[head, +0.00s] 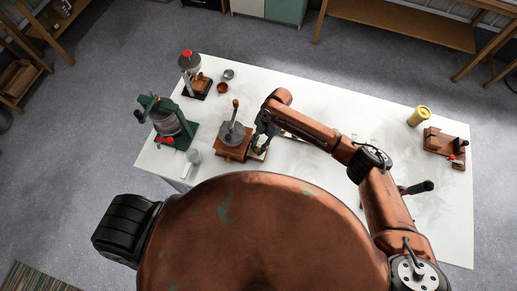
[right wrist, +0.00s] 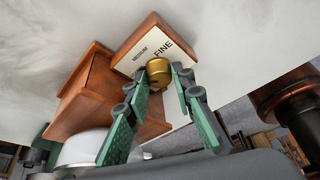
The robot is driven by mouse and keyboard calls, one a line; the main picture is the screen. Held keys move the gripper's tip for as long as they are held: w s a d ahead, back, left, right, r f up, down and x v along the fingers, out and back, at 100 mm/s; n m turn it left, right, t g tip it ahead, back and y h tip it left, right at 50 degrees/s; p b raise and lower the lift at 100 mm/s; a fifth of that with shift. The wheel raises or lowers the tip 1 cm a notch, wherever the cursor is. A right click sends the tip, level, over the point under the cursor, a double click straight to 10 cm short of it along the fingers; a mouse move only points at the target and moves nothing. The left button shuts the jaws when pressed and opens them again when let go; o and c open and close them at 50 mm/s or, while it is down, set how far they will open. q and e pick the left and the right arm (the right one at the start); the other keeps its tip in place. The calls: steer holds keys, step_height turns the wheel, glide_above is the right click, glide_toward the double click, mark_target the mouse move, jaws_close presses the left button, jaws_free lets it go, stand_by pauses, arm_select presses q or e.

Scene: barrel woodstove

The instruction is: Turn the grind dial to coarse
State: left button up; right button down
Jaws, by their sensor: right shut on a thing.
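The coffee grinder (head: 232,137) is a wooden box with a grey dome and an upright crank handle, standing on the white table. In the right wrist view its wooden body (right wrist: 85,90) carries a pale dial plate (right wrist: 143,48) reading "MEDIUM" and "FINE". No "COARSE" word shows; part of the plate is hidden by the dial and fingers. The brass grind dial (right wrist: 158,68) sits on this plate. My right gripper (right wrist: 161,88) has its green fingers on either side of the dial, shut on it. In the head view the right gripper (head: 262,143) is at the grinder's right side. My left gripper is not in view.
A green-based machine (head: 168,120) and a red-topped device (head: 190,68) stand left of the grinder. Small cups (head: 222,88) are behind it. A yellow canister (head: 419,116) and a wooden stand (head: 444,146) are at the right. The table (head: 340,105) is clear behind my right arm.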

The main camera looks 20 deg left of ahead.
steer(key=shift+a+f+n+h+b, duration=0.1)
steer(key=shift+n+h+b, duration=0.4)
steer(key=shift+n+b, duration=1)
steer(key=c, duration=1.7)
jaws_free()
steer(key=shift+o, duration=0.2)
steer(key=shift+w+r, duration=0.1)
steer(key=shift+r, duration=0.15)
steer(key=a+v, duration=0.1)
steer(key=v, duration=0.6)
steer(key=shift+w+d+r, duration=0.25)
steer(key=shift+d, duration=0.3)
